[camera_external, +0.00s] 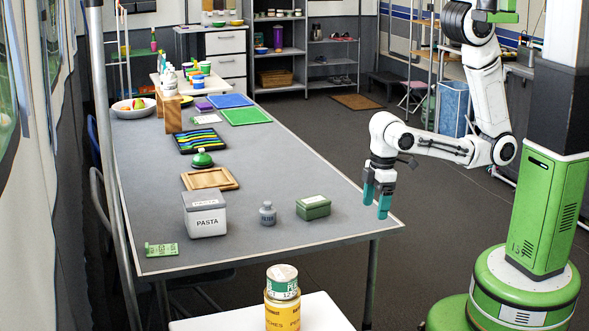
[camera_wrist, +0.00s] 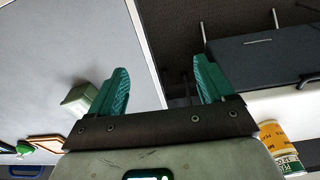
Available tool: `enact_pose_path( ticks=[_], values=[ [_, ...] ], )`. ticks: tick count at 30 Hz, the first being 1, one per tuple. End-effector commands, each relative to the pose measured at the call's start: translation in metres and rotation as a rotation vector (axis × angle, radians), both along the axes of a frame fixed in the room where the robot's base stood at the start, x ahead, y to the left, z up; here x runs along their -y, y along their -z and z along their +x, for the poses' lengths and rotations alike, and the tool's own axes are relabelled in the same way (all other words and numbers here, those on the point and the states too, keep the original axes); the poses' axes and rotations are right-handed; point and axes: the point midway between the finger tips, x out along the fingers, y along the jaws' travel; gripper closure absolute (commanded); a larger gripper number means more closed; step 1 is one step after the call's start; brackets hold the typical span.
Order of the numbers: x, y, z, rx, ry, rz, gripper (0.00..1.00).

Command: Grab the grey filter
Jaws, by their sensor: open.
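The grey filter (camera_external: 267,213) is a small grey jar with a narrower top and a label. It stands upright on the grey table near its front, between the white pasta box (camera_external: 205,214) and the green box (camera_external: 313,207). My gripper (camera_external: 376,200) has two teal fingers, spread apart and empty, pointing down by the table's right edge. It is to the right of the green box and well apart from the filter. In the wrist view my gripper (camera_wrist: 162,64) is open over the table edge, and I cannot make out the filter there.
The green box (camera_wrist: 80,97) lies left of my fingers in the wrist view. A wooden tray (camera_external: 209,179), a green-lidded item (camera_external: 202,158) and a green packet (camera_external: 161,249) are also on the table (camera_external: 275,160). Stacked cans (camera_external: 283,298) stand on a white surface in front.

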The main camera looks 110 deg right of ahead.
Motion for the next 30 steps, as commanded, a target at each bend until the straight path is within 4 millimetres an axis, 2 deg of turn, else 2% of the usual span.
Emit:
enact_pose_path(
  ticks=[5,9,11,14,18,23,26,30],
  values=[
    [0.000,0.000,0.000,0.000,-0.002,0.001,0.19],
    [-0.003,0.006,0.015,-0.003,-0.076,0.015,0.19],
    [-0.006,0.012,0.029,-0.004,-0.152,0.030,0.19],
    [-0.009,0.020,0.062,-0.002,-0.335,0.055,0.19],
    [-0.002,0.025,0.113,0.012,-0.636,0.081,0.19],
    [0.022,0.021,0.167,0.032,-0.982,0.086,0.19],
    [0.046,0.012,0.196,0.041,-1.198,0.080,0.19],
    [0.092,-0.005,0.229,0.044,-1.491,0.066,0.19]
  ],
)
